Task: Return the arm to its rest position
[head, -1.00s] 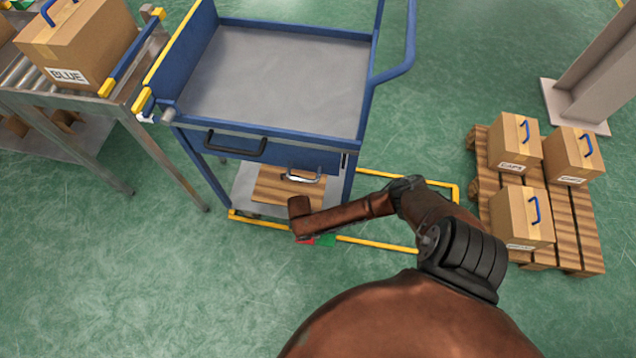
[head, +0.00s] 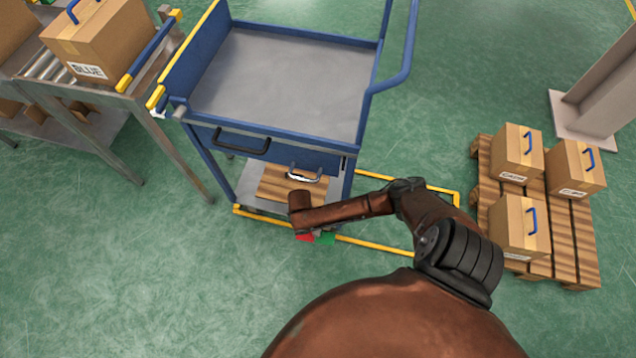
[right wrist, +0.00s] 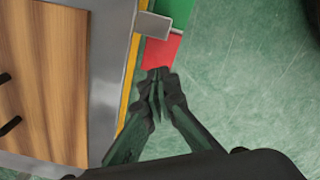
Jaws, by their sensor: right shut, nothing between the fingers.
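My right arm (head: 345,211) reaches in from the lower right in the head view, bent, with its wrist in front of the blue cart's lower shelf. My right gripper is hidden under the wrist there. In the right wrist view the right gripper (right wrist: 157,85) has its fingertips together with nothing between them. It hangs beside the shelf's edge, over the yellow floor line and the green floor. My left gripper is not in view.
A blue cart (head: 283,148) stands ahead, its top tray empty. A wooden drawer-like board (head: 272,187) with a handle lies on its lower shelf. A conveyor (head: 45,68) with a BLUE box (head: 105,40) is left. A pallet (head: 565,245) with three boxes stands right. Open floor lies at lower left.

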